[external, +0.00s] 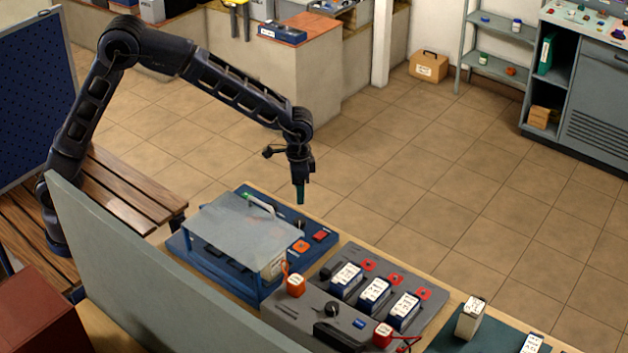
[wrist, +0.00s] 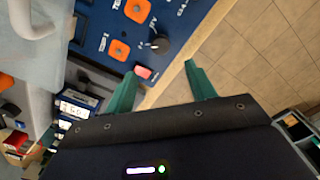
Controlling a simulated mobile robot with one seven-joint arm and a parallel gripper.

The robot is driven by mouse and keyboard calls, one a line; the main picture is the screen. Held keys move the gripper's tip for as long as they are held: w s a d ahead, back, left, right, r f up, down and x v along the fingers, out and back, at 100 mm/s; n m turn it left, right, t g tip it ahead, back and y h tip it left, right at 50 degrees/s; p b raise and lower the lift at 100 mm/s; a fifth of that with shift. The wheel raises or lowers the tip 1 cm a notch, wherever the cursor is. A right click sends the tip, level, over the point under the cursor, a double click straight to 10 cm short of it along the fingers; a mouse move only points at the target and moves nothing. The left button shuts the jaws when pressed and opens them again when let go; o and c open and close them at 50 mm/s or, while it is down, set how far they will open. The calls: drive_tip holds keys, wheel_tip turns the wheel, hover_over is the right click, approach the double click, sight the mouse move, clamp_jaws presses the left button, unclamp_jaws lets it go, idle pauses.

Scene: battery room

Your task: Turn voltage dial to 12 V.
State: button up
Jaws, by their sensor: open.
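The voltage dial, a round black knob with a pale pointer mark, shows in the wrist view (wrist: 160,46) on a blue panel (wrist: 92,38). Small white lettering is printed beside it, too small to read surely. In the external view the blue panel (external: 325,250) sits on the bench, and the dial (external: 301,226) is small near its back right. My gripper (external: 300,198) hangs pointing down above the panel's back right side. In the wrist view its green fingers (wrist: 160,69) are apart, with nothing between them, and the dial lies just beyond the tips, untouched.
A red rocker switch (wrist: 144,72) and orange square buttons (wrist: 138,10) are close to the dial. A clear cover (external: 240,228) with a pale handle (external: 260,204) stands over the panel's left part. A grey battery unit (external: 300,313) is in front. Open floor lies behind the bench.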

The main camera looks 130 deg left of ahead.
sight(300, 220)
wheel_tip(300, 220, down, 11)
drive_tip(key=shift+r, duration=0.1)
idle(0.5)
drive_tip(key=c, duration=1)
drive_tip(key=shift+o, duration=0.2)
drive_tip(key=shift+m, duration=0.4)
drive_tip(key=m, duration=0.5)
drive_tip(key=shift+a, duration=0.1)
drive_tip(key=m, duration=0.6)
drive_tip(key=shift+m, duration=0.4)
